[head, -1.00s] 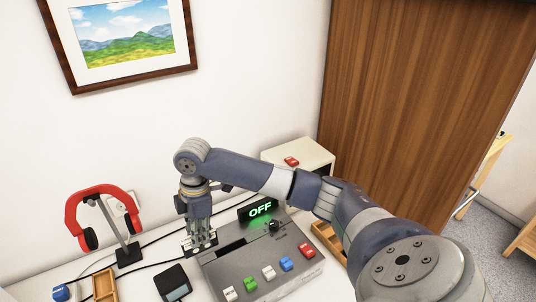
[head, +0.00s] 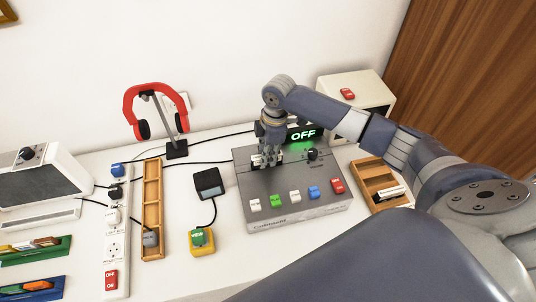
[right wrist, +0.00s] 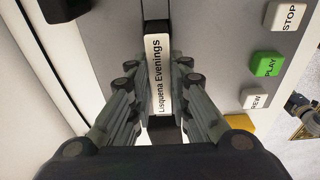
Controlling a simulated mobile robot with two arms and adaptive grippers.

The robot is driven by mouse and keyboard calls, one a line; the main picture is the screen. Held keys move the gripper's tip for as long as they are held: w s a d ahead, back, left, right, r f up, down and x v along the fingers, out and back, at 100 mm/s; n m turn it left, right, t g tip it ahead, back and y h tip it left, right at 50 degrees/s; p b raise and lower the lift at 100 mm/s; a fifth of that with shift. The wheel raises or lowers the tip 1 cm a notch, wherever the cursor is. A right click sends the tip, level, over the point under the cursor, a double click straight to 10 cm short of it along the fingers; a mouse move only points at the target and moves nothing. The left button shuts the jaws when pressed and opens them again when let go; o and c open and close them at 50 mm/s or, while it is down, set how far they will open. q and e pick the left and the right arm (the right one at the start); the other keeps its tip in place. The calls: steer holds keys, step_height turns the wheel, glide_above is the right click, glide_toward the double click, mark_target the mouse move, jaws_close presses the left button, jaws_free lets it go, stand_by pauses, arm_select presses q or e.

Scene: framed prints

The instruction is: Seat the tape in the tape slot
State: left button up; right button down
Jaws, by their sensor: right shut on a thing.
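The grey cassette deck (head: 300,212) stands on the table with a row of coloured buttons. My right gripper (head: 267,163) points down at the deck's back left part. In the right wrist view it (right wrist: 159,88) is shut on the tape, a narrow white-labelled piece reading "Lisquena Evenings" (right wrist: 158,72). The tape lies in line with the dark tape slot (right wrist: 155,9), which shows past the tape's far end. Whether the tape is in the slot or just above it, I cannot tell. The gripper hides most of the slot in the head view. My left gripper is not in view.
A green "OFF" display (head: 303,135) and a black knob (head: 312,154) are close to the gripper. A wooden tray (head: 367,172) is right of the deck. A small black device (head: 208,183), yellow button box (head: 201,243) and red headphones (head: 155,92) are left of it.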

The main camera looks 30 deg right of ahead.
steer(key=shift+f, duration=0.6)
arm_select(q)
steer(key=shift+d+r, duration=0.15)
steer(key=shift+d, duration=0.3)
arm_select(e)
steer(key=shift+f, duration=0.15)
steer(key=shift+f, duration=0.1)
steer(key=c, duration=1.5)
jaws_free()
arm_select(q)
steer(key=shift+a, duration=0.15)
arm_select(e)
steer(key=shift+r, duration=0.4)
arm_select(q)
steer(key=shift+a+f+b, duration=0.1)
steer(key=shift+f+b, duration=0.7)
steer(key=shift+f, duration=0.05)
arm_select(e)
steer(key=r, duration=0.3)
steer(key=d+r, duration=0.1)
steer(key=r, duration=0.7)
steer(key=shift+s+d+r, duration=0.15)
steer(key=shift+s+r, duration=0.05)
